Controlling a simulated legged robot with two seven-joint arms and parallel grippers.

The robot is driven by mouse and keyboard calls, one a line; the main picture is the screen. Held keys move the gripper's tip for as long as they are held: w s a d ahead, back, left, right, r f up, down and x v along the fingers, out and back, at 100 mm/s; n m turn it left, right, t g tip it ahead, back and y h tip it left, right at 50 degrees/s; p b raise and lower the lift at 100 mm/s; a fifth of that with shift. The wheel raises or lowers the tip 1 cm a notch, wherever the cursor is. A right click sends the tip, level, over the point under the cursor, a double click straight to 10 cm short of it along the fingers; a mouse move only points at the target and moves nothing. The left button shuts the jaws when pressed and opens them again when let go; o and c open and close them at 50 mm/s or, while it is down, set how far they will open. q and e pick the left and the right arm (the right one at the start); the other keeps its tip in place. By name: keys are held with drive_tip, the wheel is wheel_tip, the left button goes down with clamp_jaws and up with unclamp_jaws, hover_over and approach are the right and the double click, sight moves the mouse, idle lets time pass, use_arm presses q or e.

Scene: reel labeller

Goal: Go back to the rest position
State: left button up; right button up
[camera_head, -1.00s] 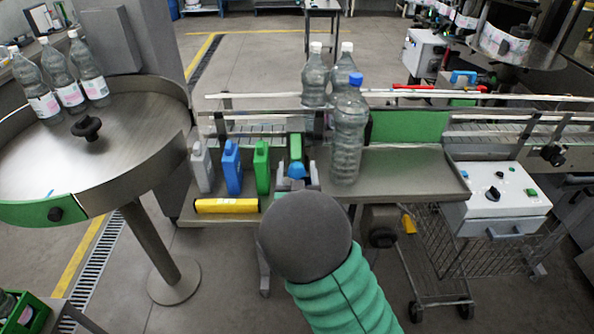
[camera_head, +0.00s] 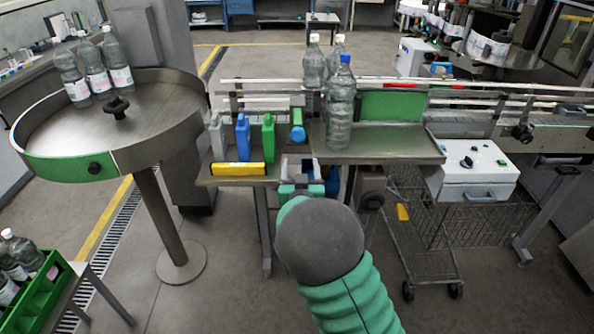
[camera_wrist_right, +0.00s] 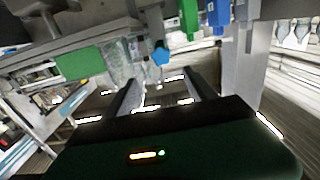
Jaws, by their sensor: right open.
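My right arm comes in from the bottom of the head view, and its dark rounded wrist partly hides my right gripper (camera_head: 300,168). The gripper is just in front of the grey shelf's front edge. In the right wrist view its two fingers (camera_wrist_right: 158,88) are spread wide with nothing between them. A blue-capped item (camera_head: 298,133) lies on the shelf beyond the gripper; its blue cap also shows in the wrist view (camera_wrist_right: 160,54). My left gripper is in neither view.
On the shelf stand a grey, a blue (camera_head: 243,137) and a green container (camera_head: 268,138), with a yellow cylinder (camera_head: 238,169) in front. A blue-capped bottle (camera_head: 340,112) stands on the right. A round table (camera_head: 145,128) is left, a wire cart (camera_head: 425,245) right.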

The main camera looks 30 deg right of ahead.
drive_tip(key=s+a+f+n+g+y, duration=0.2)
drive_tip(key=s+a+f+g+y, duration=0.4)
drive_tip(key=a+f, duration=0.35)
drive_tip(key=s+a+f+n+g+y, duration=0.1)
drive_tip(key=s+a+f+g, duration=0.1)
drive_tip(key=s, duration=0.5)
drive_tip(key=s+a+f+n+g+y, duration=0.1)
drive_tip(key=s+a+f+g, duration=0.1)
drive_tip(key=s, duration=0.5)
drive_tip(key=s+a+f+n+g+y, duration=0.1)
drive_tip(key=s+a+f+n+g, duration=0.1)
drive_tip(key=s, duration=0.5)
drive_tip(key=shift+s+a+f+g, duration=0.25)
drive_tip(key=shift+a+f+g, duration=0.25)
drive_tip(key=shift+a, duration=0.45)
drive_tip(key=shift+d+r, duration=0.1)
